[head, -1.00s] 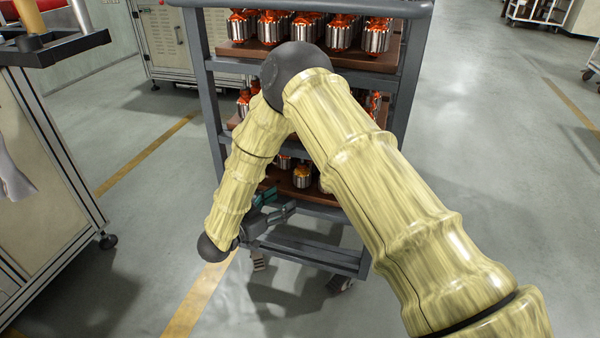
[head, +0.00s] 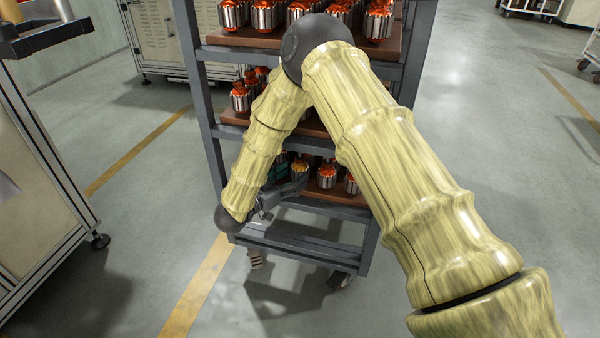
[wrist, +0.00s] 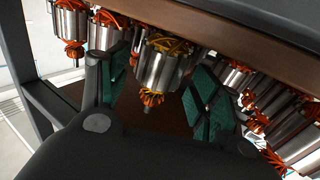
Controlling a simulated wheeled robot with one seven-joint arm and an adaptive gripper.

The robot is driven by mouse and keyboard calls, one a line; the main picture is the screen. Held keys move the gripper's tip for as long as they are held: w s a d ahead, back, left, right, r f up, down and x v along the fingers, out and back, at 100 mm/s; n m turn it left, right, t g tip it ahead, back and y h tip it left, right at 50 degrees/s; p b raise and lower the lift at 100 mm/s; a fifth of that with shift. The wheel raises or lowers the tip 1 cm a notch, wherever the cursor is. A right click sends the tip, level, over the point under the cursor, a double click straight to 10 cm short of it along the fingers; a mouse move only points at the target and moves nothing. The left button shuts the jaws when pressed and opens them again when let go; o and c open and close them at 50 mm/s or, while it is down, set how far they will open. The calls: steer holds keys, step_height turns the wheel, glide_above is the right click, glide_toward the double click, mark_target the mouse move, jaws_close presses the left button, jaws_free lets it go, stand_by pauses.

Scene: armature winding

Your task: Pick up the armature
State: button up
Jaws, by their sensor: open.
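Several armatures with silver cores and orange windings stand on the cart's lower shelf. One armature with yellow-orange winding (wrist: 157,65) is between the two green-padded fingers of my gripper (wrist: 155,95) in the wrist view. In the head view this armature (head: 300,168) shows at the lower shelf beside my gripper (head: 285,180), which my arm partly hides.
The grey cart (head: 210,135) holds more armatures on its middle and top shelves (head: 400,45). Other armatures (wrist: 290,130) stand close to the right finger, and more (wrist: 72,25) are at the left. A machine cabinet (head: 30,160) stands at the left.

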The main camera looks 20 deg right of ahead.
mark_target(293, 174)
steer(key=shift+b+x, duration=0.55)
steer(key=shift+x, duration=1.35)
steer(key=c, duration=1.2)
steer(key=shift+a+r, duration=0.1)
steer(key=shift+c, duration=0.2)
